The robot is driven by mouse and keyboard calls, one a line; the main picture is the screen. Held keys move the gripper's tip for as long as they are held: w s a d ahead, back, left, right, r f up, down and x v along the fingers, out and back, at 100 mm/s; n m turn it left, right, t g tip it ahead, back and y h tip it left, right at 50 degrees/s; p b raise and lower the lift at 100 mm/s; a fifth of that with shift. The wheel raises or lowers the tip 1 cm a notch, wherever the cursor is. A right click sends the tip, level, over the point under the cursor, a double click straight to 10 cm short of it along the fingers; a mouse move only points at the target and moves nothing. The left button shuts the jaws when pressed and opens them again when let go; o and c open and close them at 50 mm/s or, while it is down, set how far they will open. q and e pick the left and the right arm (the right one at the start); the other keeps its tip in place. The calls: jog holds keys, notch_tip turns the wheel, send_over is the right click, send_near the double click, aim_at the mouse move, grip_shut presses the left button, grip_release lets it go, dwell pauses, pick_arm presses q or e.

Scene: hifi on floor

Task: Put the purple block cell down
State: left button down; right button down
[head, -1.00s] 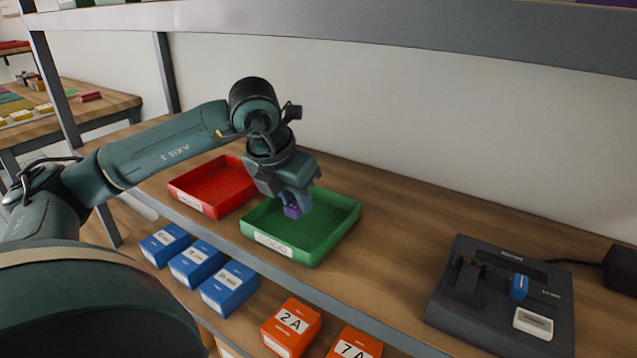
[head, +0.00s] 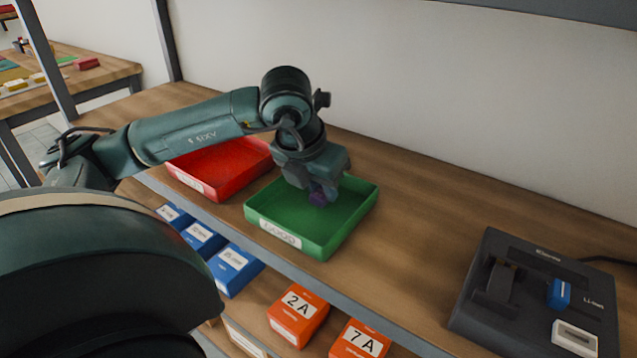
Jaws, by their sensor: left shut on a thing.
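The purple block cell (head: 318,198) is held in my left gripper (head: 317,190), which is shut on it. The gripper points down over the green tray (head: 351,229), inside its outline in the head view. Most of the block is hidden by the fingers, and I cannot tell whether it touches the tray floor. The green tray has a white label on its front wall and looks otherwise empty. My right gripper is not in view.
A red tray (head: 182,180) stands left of the green one, partly behind my arm. A dark charger (head: 515,316) with a blue cell (head: 558,293) is at right. Blue boxes (head: 232,270) and orange boxes (head: 300,316) sit on the shelf below. The wooden shelf between tray and charger is clear.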

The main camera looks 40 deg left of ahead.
pick_arm(q)
jog(key=c, duration=1.2)
grip_release()
jog(key=v, duration=0.7)
jog(key=shift+s+r+p, duration=0.2)
jog(key=shift+r+p, duration=0.1)
jog(key=shift+p, duration=0.1)
